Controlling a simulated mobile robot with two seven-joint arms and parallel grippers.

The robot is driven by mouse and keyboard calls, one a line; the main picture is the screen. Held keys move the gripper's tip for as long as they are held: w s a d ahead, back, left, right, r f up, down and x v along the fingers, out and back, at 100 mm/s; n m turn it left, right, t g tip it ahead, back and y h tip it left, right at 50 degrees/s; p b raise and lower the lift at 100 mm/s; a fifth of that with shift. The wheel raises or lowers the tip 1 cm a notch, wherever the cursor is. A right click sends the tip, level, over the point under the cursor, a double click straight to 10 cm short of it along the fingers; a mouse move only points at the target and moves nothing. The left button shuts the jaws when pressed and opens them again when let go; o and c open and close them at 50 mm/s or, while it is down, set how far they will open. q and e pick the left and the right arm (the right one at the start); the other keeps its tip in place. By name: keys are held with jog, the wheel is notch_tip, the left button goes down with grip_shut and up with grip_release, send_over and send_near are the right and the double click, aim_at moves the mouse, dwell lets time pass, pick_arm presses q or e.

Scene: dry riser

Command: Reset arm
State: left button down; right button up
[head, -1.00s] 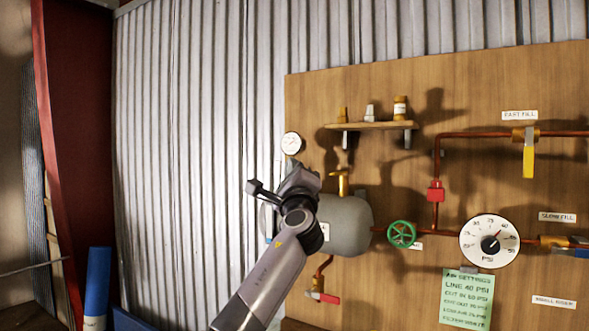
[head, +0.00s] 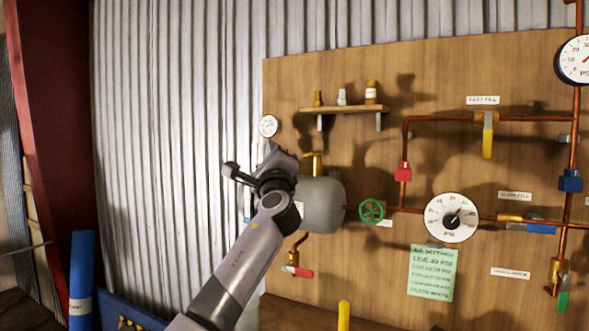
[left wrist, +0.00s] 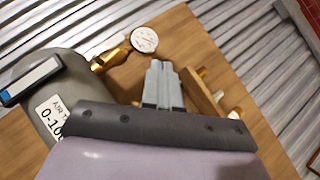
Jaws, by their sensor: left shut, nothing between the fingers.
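My left gripper (head: 277,160) is raised in front of the grey air tank (head: 325,205) and hides part of it. In the left wrist view its two grey fingers (left wrist: 163,75) lie side by side, shut, with nothing between them. The tank fills the left of that view, with its white label (left wrist: 52,117). A small white gauge (left wrist: 144,39) and a brass fitting (left wrist: 112,58) lie beyond the fingertips. I cannot tell whether the hand touches the tank. My right gripper is not in view.
The wooden board (head: 380,270) carries a small shelf (head: 345,109) with bottles, a green handwheel (head: 372,211), a dial (head: 451,217), a yellow lever (head: 487,140), red-handled valve (head: 298,271) and copper pipes. A blue cylinder (head: 82,280) stands at left. Corrugated wall (head: 170,130) is bare left of the board.

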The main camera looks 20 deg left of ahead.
pick_arm(q)
jog(key=s+a+f+n+g+h, duration=0.1)
jog(key=s+f+n+g, duration=0.15)
jog(key=f, duration=0.85)
jog(key=s+f+n+g+h, duration=0.15)
jog(key=s+f+n, duration=0.25)
jog(key=f, duration=0.8)
jog(key=s+a+f+n+g+h, duration=0.1)
jog(key=s+f+n+g, duration=0.2)
jog(key=f, duration=0.8)
jog(key=s+d+f+n+g+h, duration=0.1)
jog(key=s+f+n+g+h, duration=0.15)
jog(key=s+f, duration=0.8)
jog(key=s+d+f+n+g+h, duration=0.2)
jog(key=s+f+g, duration=0.1)
jog(key=s, duration=0.7)
jog(key=s+d+f+n+g+h, duration=0.1)
jog(key=s+d+f+g+h, duration=0.15)
jog(key=s, duration=0.65)
jog(key=s+d+f+n+g+h, duration=0.1)
jog(key=s+f+n+g, duration=0.2)
jog(key=s, duration=0.7)
jog(key=w+d+f+m+t+h, duration=0.1)
jog(key=w+d+f+t+h, duration=0.1)
jog(key=w+f+t, duration=0.5)
jog(key=shift+d+f, duration=0.65)
jog(key=shift+f, duration=0.95)
